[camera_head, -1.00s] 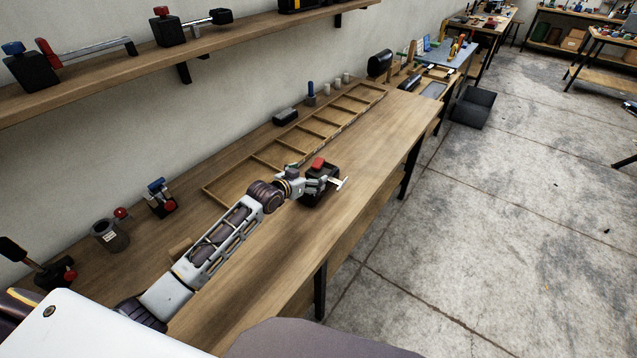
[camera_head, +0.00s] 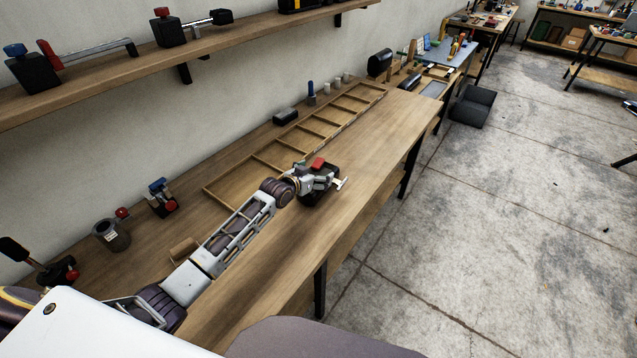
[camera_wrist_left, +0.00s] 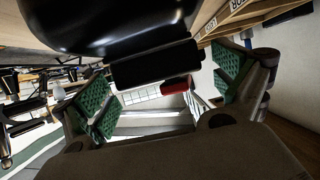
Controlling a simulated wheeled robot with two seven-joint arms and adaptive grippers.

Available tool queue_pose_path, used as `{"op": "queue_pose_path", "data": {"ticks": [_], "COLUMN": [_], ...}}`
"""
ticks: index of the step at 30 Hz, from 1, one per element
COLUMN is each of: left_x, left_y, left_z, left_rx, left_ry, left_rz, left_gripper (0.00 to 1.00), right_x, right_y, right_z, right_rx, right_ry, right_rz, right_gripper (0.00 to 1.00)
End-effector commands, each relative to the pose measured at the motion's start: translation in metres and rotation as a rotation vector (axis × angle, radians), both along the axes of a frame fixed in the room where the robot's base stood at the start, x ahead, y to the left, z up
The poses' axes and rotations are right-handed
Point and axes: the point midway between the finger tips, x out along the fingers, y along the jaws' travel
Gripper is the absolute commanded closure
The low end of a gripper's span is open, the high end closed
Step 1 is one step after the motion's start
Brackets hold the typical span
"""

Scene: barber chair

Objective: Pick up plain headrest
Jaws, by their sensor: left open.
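A black padded piece with a red part on top (camera_head: 318,196) lies on the workbench at my left gripper; it may be the headrest, but I cannot tell for sure. My left gripper (camera_head: 325,180) is open at this piece and partly covers it. A white T-shaped end (camera_head: 341,184) shows just right of the gripper. In the left wrist view, a large black rounded body (camera_wrist_left: 110,22) fills the top, with a black block below it. The green-padded fingers (camera_wrist_left: 165,90) are spread on either side of the block, with a small red part beyond. My right gripper is not in view.
A divided wooden tray (camera_head: 228,182) runs along the back of the bench, with a small black cushion-like block (camera_head: 285,116) behind it. A grey jar (camera_head: 112,236) and a red-and-blue-knobbed part (camera_head: 160,196) stand at left. The bench right of the gripper is clear.

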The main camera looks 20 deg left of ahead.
Motion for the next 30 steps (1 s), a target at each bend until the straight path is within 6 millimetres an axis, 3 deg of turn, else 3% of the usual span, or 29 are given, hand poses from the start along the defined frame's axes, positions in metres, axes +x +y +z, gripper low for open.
{"op": "queue_pose_path", "data": {"ticks": [5,27,30], "left_x": [-0.0002,-0.0006,0.0004], "left_y": [0.0003,-0.0001,-0.0003], "left_z": [0.0,-0.0012,0.0017], "left_rx": [0.0,0.0,-0.001], "left_ry": [0.0,0.002,-0.004], "left_rz": [0.0,0.0,0.0], "left_gripper": [0.06,1.0,1.0], "right_x": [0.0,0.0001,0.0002], "right_y": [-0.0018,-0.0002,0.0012], "right_z": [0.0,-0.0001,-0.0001], "right_rx": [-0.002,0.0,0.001], "right_ry": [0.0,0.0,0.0], "right_rz": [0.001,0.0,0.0], "right_gripper": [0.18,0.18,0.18]}}
